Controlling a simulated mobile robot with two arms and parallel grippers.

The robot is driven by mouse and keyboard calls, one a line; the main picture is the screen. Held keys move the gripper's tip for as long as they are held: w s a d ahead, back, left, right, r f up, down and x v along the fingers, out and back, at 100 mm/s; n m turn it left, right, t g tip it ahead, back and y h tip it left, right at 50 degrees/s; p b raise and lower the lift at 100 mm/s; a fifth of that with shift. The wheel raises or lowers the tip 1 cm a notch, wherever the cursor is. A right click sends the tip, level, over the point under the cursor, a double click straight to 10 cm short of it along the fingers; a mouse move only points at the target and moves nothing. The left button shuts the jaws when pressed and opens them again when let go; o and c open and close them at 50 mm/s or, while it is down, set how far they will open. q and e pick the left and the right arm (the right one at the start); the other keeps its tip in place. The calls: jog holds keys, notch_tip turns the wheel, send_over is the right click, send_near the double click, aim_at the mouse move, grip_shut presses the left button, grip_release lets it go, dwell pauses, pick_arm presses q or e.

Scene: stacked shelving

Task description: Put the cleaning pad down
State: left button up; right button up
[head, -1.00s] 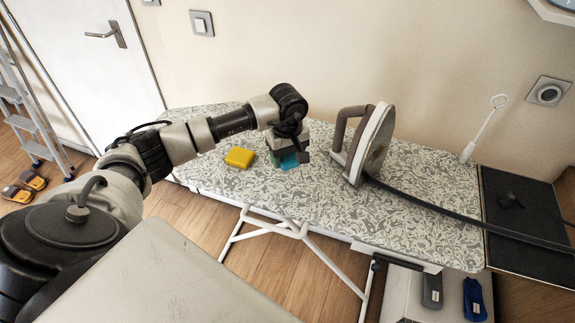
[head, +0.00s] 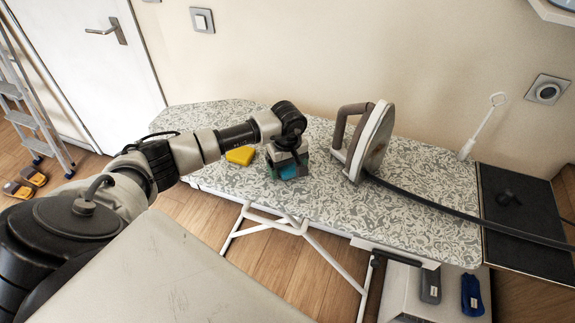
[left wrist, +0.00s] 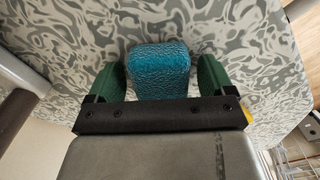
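The cleaning pad (head: 288,173) is a small blue, textured block on the patterned ironing board (head: 400,222). It also shows in the left wrist view (left wrist: 160,70). My left gripper (head: 287,168) points down over it, with one green fingertip on each side. In the left wrist view the fingers (left wrist: 162,82) stand apart with narrow gaps beside the pad, so the gripper looks open around it. The pad appears to rest on the board, but its underside is hidden. My right gripper is not in view.
A yellow block (head: 240,156) lies left of the pad, partly behind my arm. An iron (head: 372,143) stands upright to the right, its dark cord trailing right. A dark panel (head: 525,245) is at the board's right end. Patterned board surface is free in front of the iron.

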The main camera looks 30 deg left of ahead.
pick_arm(q)
jog(key=shift+r, duration=0.55)
notch_tip(320, 180, up, 11)
jog(key=b, duration=0.3)
jog(key=shift+r, duration=0.15)
jog(key=shift+d, duration=0.1)
